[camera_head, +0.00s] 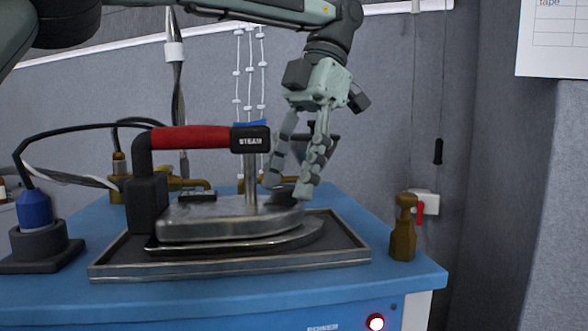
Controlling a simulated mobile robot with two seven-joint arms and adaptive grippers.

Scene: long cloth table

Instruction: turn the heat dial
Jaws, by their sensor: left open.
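A steam iron (230,220) with a grey metal body rests in a shallow dark tray on the blue table. Its red handle (190,138) ends in a black block marked STEAM. My left gripper (288,187) points down at the front right end of the iron, with its fingers apart. A small dark part (284,193) of the iron's top shows between the fingertips; I cannot tell for sure that it is the heat dial. The fingers partly hide this area, and I cannot tell whether they touch it. My right gripper is not in view.
The metal-rimmed tray (232,267) lies on the blue table (215,292). A brass fitting (403,232) stands at the right. A blue connector (35,210) with cables is at the left. Brass pipes (190,183) run behind the iron.

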